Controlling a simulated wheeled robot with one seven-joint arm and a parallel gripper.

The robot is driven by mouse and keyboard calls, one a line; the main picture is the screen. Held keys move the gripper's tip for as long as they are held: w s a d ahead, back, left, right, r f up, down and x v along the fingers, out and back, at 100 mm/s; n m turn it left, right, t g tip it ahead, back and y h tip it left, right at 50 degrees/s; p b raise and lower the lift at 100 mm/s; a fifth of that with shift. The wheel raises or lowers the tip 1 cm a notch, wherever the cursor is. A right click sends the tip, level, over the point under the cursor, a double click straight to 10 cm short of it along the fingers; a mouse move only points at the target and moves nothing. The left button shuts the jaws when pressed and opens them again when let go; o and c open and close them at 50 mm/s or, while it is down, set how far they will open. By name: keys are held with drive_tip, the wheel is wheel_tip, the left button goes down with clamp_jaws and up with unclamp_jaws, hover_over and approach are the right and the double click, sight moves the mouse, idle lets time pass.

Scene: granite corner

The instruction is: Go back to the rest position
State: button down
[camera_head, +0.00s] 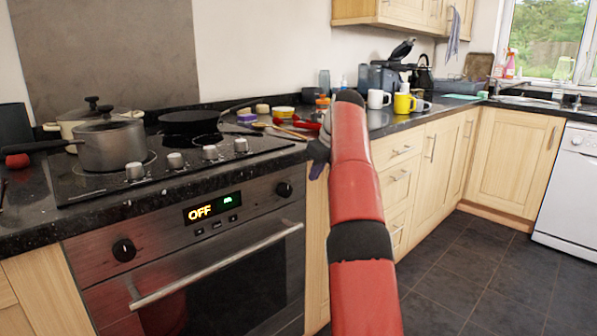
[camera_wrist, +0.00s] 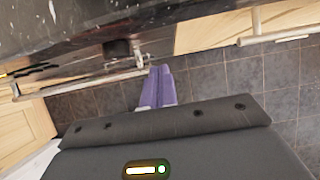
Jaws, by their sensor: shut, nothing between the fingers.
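My gripper (camera_wrist: 160,87) shows in the wrist view as two purple fingers, shut against each other with nothing between them. The floor tiles and the underside edge of the dark counter are behind them. In the head view my red arm reaches forward to the counter edge beside the stove. Only a small purple bit of my gripper (camera_head: 317,171) shows there, below the counter edge and right of the oven; the arm hides the rest.
The stove (camera_head: 170,160) holds a grey pot (camera_head: 112,145) and a black pan (camera_head: 190,120). The oven handle (camera_head: 215,265) sticks out at the front. The tiled floor (camera_head: 470,270) at right is clear.

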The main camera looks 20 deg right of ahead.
drive_tip(key=shift+r, duration=0.1)
drive_tip(key=s+a+r+n, duration=0.1)
drive_tip(key=s+a+n, duration=0.5)
drive_tip(key=s+n, duration=0.3)
drive_tip(key=s+a+r+n, duration=0.2)
drive_tip(key=s+a+n, duration=0.45)
drive_tip(key=s, duration=0.35)
drive_tip(key=s+a+f+n+h, duration=0.1)
drive_tip(key=s+a+f+n, duration=0.3)
drive_tip(key=s+f+n, duration=0.4)
drive_tip(key=s+a+f+n, duration=0.4)
drive_tip(key=s+f+n, duration=0.4)
drive_tip(key=s, duration=0.5)
drive_tip(key=shift+s+a+f+t+h, duration=0.2)
drive_tip(key=shift+s+a+t+h, duration=0.1)
drive_tip(key=shift+a+h, duration=0.1)
drive_tip(key=shift+n, duration=0.25)
